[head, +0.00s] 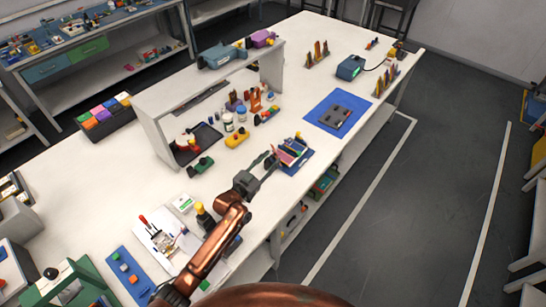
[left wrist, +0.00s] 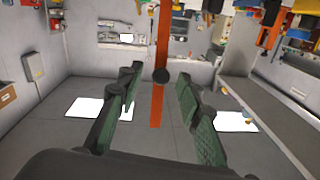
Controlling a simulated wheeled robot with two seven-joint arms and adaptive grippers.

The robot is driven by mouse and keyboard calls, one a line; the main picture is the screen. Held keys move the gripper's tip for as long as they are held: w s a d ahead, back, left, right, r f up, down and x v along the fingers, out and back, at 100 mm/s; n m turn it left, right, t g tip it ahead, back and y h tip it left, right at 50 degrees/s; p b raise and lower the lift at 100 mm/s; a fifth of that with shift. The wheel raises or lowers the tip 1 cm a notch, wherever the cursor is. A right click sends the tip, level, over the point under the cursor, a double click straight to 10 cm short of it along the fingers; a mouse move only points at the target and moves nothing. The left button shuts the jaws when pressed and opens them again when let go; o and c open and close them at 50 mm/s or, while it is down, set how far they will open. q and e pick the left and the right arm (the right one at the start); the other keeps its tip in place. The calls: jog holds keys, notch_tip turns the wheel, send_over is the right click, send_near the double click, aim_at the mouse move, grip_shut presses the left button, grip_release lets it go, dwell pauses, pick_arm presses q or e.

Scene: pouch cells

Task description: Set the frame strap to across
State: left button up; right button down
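In the head view a small frame (head: 291,152) with a stack of coloured flat cells stands on a blue mat (head: 296,168) near the table's front edge. My left gripper (head: 269,162) is just left of the frame, its fingers apart. In the left wrist view my left gripper (left wrist: 160,88) is open. The strap's position is too small to read in the head view. My right gripper is out of view.
A larger blue mat (head: 325,122) with a grey plate lies to the right. A yellow part (head: 237,136), bottles and a dark tray (head: 198,146) lie behind. A white shelf (head: 152,125) stands over the table's back.

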pick_arm(q)
jog(key=shift+x, duration=1.3)
jog(key=shift+c, duration=0.5)
grip_shut()
